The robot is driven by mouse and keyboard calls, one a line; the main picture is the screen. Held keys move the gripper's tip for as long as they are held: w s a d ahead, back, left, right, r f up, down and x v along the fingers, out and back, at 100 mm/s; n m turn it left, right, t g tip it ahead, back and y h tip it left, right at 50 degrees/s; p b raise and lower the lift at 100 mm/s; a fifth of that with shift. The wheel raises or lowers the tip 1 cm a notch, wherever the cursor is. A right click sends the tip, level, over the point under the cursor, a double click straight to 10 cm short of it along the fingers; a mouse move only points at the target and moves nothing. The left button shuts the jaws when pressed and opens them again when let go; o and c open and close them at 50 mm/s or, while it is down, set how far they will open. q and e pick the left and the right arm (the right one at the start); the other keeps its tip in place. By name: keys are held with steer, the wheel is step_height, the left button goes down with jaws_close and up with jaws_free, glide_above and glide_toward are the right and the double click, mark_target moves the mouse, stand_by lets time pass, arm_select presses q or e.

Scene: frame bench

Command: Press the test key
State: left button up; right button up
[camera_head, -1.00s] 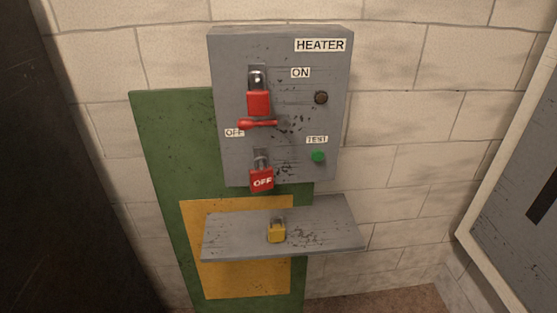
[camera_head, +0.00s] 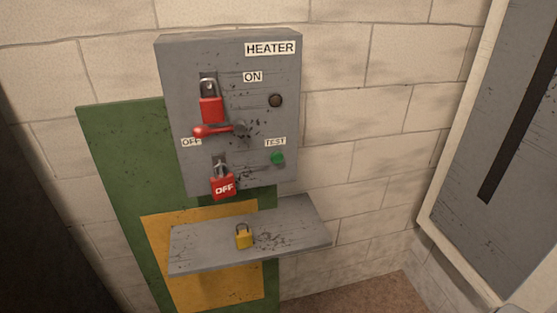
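The green test key (camera_head: 278,158) is a small button on the lower right of the grey heater box (camera_head: 270,190), just under the TEST label (camera_head: 275,142). Nothing covers it. A red lever (camera_head: 212,131) lies across the box and points left at the OFF label (camera_head: 191,142). A red padlock (camera_head: 211,108) hangs above the lever. A second red padlock marked OFF (camera_head: 223,187) hangs below it. A dark round lamp or knob (camera_head: 276,101) sits at the upper right of the box. Neither gripper is in view.
A grey shelf (camera_head: 300,232) juts out below the box with a yellow padlock (camera_head: 243,237) on it. A green and yellow panel (camera_head: 115,150) is behind. A grey framed panel (camera_head: 465,130) stands at the right. The space before the box is clear.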

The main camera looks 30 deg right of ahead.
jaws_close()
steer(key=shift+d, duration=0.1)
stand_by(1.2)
